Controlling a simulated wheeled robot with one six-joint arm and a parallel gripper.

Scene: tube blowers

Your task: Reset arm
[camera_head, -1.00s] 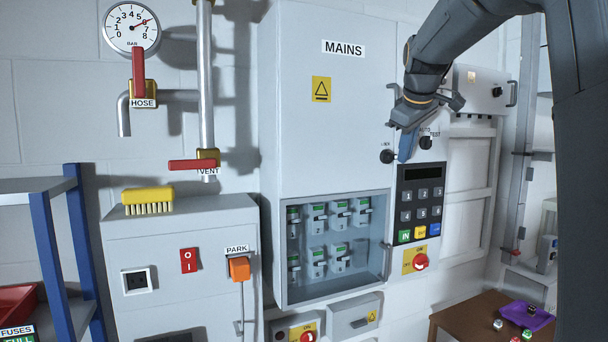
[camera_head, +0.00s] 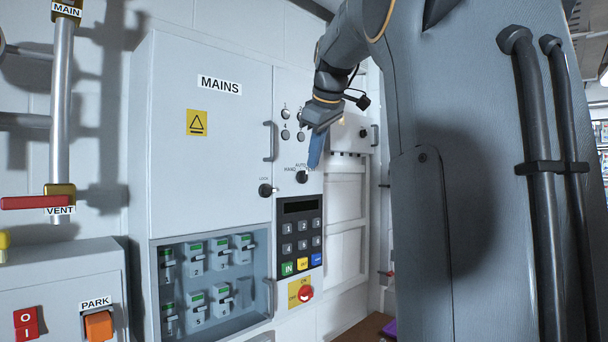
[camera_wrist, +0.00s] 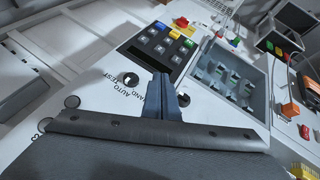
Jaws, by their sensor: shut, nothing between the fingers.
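My gripper (camera_head: 315,160) is shut and empty. In the head view its blue fingers point down in front of the right part of the MAINS cabinet (camera_head: 230,125), just above the HAND/AUTO/TEST selector knob (camera_head: 302,177). I cannot tell if they touch the panel. In the wrist view the shut fingers (camera_wrist: 164,88) extend toward the keypad (camera_wrist: 163,45), with the selector knob (camera_wrist: 131,79) to their left. A LOCK knob (camera_head: 265,190) sits left of the selector on the cabinet.
A window with several breakers (camera_head: 207,285) is below the MAINS door. A red rotary switch (camera_head: 305,293) sits under the keypad. At the left are the VENT valve's red lever (camera_head: 30,202) and a grey box with an orange PARK plug (camera_head: 98,326). My arm blocks the right side.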

